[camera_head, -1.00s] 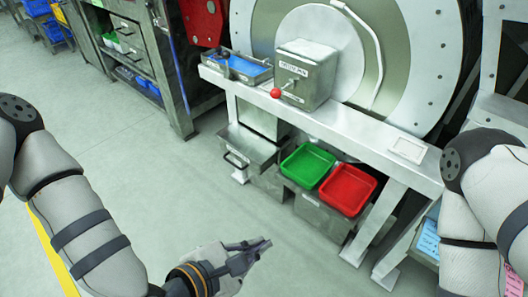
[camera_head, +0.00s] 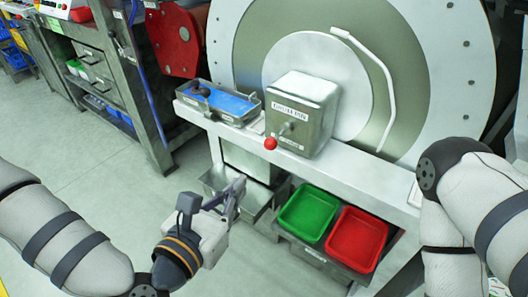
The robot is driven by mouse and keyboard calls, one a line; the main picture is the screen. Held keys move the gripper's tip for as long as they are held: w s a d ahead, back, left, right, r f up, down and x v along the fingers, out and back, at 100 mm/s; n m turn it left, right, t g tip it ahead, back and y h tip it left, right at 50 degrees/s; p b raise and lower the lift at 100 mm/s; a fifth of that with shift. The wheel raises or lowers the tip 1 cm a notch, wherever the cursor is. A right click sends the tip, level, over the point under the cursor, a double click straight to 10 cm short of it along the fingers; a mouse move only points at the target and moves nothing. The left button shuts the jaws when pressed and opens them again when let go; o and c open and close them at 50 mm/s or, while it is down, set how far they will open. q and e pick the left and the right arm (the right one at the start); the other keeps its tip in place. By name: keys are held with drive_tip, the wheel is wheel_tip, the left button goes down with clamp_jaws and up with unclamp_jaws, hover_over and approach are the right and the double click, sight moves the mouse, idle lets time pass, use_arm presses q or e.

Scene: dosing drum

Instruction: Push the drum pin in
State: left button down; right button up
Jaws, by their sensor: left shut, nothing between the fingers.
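The drum pin housing (camera_head: 302,112) is a grey metal box with a printed label on its upper front. It stands on the steel ledge in front of the big drum. A red ball knob (camera_head: 270,143) shows at the box's lower left front, with a short metal stub on the front face. My left gripper (camera_head: 238,184) is shut and empty. It appears below and left of the knob in the picture, apart from it, with fingers pointing up and right. My right arm enters at the right edge; its gripper is out of view.
A steel tray with a blue lining (camera_head: 222,100) sits left of the box on the ledge (camera_head: 365,173). A green bin (camera_head: 308,213) and a red bin (camera_head: 357,238) stand below the ledge. The round drum (camera_head: 415,65) rises behind. Open floor (camera_head: 90,165) lies at left.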

sight(275, 145)
use_arm(q)
drive_tip(key=x, duration=1.3)
drive_tip(key=shift+w, duration=0.15)
use_arm(e)
drive_tip(key=shift+f, duration=0.15)
use_arm(q)
drive_tip(key=shift+w+d+f+b, duration=0.2)
drive_tip(key=shift+w+d+b, duration=0.05)
drive_tip(key=shift+w+b, duration=0.1)
drive_tip(key=shift+w+d+f+b, duration=0.2)
drive_tip(key=shift+w+d+b, duration=0.4)
drive_tip(key=shift+w+d, duration=0.3)
drive_tip(key=shift+w+d+r, duration=0.1)
drive_tip(key=shift+w+r, duration=0.05)
drive_tip(key=shift+w, duration=0.2)
drive_tip(key=shift+r, duration=0.3)
use_arm(e)
drive_tip(key=shift+s+f+g, duration=0.3)
drive_tip(key=shift+s+f, duration=0.6)
drive_tip(key=shift+f, duration=0.05)
